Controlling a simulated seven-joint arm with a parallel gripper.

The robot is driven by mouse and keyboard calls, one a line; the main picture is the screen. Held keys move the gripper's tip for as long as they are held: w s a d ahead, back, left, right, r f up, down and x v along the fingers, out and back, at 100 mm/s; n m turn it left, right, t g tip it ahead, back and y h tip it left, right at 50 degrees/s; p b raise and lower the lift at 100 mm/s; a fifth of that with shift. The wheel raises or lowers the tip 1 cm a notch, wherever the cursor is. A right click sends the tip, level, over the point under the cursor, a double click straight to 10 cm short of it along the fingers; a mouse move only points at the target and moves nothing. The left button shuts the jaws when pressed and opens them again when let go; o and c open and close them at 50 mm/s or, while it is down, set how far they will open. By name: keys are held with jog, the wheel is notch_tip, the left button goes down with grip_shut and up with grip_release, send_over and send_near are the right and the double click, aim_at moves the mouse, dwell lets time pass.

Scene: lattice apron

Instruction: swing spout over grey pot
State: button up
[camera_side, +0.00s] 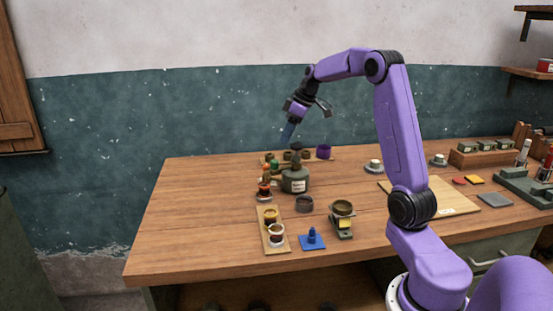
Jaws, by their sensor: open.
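A squat grey-green vessel (295,183) with a white label and a dark top stands on the table, left of its middle. A spout on it is too small to make out for certain, so I cannot tell which way it points. A small dark grey pot (304,204) sits just in front of the vessel, on the table. My gripper (288,132) is above and behind the vessel, pointing down, open and apart from it.
Several small coloured pots, one purple (323,152), crowd around the vessel's back and left. A wooden tray (266,241) with jars, a blue piece (312,238) on a mat and a bowl (342,208) on a stand are in front. The table's left end is clear.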

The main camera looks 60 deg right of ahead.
aim_at(275, 161)
jog(key=x, duration=1)
jog(key=shift+f, duration=0.2)
grip_shut()
